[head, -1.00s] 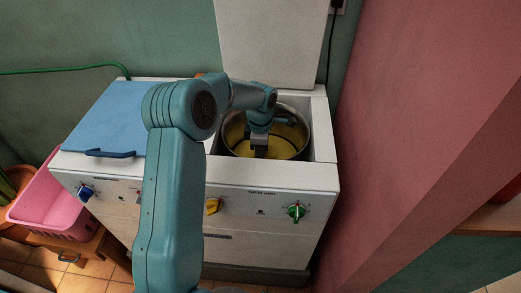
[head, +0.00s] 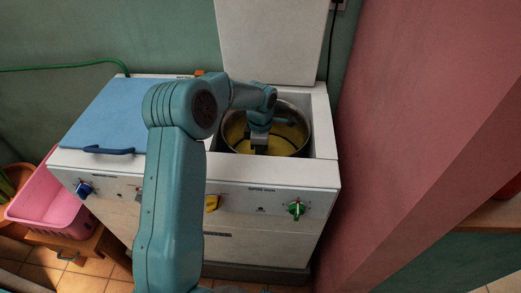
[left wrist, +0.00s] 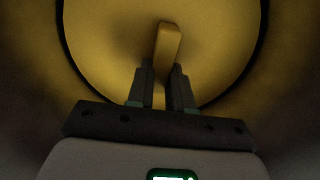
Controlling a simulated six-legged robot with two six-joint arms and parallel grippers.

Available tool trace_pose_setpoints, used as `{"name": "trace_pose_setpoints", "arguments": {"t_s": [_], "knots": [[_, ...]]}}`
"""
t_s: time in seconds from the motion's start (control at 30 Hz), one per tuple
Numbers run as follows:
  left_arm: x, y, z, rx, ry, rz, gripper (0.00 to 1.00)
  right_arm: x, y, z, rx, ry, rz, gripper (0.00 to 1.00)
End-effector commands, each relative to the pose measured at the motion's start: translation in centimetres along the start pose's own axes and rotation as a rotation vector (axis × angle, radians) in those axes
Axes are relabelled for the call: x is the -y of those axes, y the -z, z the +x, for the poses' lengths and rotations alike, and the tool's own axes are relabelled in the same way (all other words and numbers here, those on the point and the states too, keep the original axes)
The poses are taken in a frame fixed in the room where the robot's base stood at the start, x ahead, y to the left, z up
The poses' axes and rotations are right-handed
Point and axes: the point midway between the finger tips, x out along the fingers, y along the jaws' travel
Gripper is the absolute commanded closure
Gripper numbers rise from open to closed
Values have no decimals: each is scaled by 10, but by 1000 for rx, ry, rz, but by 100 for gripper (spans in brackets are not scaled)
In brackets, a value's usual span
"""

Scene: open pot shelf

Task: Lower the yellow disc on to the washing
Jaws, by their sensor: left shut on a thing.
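The yellow disc (head: 287,144) is inside the round metal drum (head: 308,122) at the right of the white machine. My left gripper (head: 259,149) reaches down into the drum and is shut on the disc's upright yellow handle. In the left wrist view the disc (left wrist: 215,45) fills most of the drum's width, with a dark ring around its edge. The gripper's fingers (left wrist: 164,78) are on either side of the handle. The washing is not visible; the disc hides what lies beneath. Whether the disc touches anything below cannot be seen. My right gripper is not in view.
A raised white lid (head: 270,40) stands behind the drum. A blue lid (head: 115,115) covers the machine's left side. Knobs line the front, including a green one (head: 296,209). A pink wall (head: 400,130) rises close on the right. A pink basket (head: 45,200) stands at the left.

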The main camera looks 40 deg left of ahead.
Motion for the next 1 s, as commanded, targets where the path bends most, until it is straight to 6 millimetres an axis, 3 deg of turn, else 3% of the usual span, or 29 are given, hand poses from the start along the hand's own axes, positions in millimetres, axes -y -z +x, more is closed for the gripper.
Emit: {"name": "trace_pose_setpoints", "arguments": {"t_s": [0.17, 0.2, 0.27, 0.57, 0.67, 0.77, 1.0], "knots": [[0, 0, 5, 0, 0, 0, 100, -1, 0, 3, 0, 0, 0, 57], [0, 0, 4, 0, 0, 0, 70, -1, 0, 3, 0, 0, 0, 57], [0, 0, 4, 0, 0, 0, 50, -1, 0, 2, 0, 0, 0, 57], [0, 0, 2, 0, 0, 0, 50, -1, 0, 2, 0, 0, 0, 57], [0, 0, -6, 0, -1, 0, 50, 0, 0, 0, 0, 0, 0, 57], [0, 0, -25, 1, -3, 0, 50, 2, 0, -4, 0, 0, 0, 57], [0, 0, -90, 2, -4, 0, 50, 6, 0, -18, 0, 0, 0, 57]]}}
